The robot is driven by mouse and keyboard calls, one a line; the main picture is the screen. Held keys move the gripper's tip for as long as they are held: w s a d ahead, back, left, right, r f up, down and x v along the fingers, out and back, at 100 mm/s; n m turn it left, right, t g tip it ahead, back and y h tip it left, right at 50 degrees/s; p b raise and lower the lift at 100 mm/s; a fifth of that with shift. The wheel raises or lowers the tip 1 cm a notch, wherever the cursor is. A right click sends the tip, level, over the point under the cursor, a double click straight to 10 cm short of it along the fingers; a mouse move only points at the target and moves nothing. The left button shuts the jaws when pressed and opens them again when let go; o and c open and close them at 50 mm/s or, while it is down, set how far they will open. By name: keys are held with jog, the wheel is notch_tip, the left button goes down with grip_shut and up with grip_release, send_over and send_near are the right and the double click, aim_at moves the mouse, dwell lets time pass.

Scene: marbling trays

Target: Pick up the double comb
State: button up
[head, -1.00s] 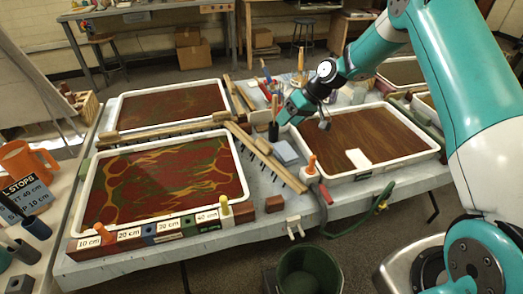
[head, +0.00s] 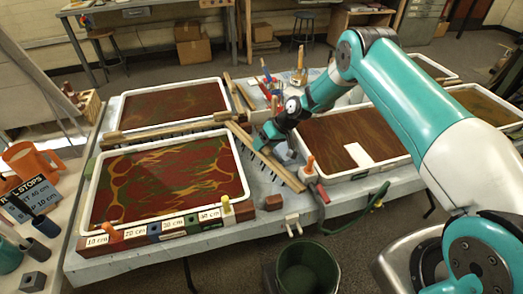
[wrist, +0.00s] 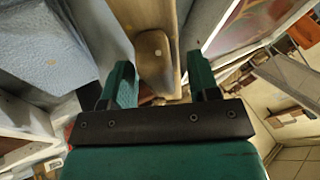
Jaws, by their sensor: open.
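A wooden comb, seemingly the double comb (head: 284,171), lies diagonally on the table between the front left tray and the right tray; my gripper hides part of it. My gripper (head: 262,142) is low over its middle in the head view. In the wrist view my gripper (wrist: 162,82) is open. Its two green fingers stand apart, on either side of a wooden bar with a rounded block (wrist: 153,55). I cannot tell whether the fingers touch the wood.
The front left tray (head: 243,182) holds red, green and yellow marbling; a long toothed comb (head: 170,134) lies along its back edge. The right tray (head: 372,171) holds brown liquid and a white piece. Brushes and bottles stand behind. A green bin (head: 306,268) is on the floor.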

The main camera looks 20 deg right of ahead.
jog(key=c, duration=0.9)
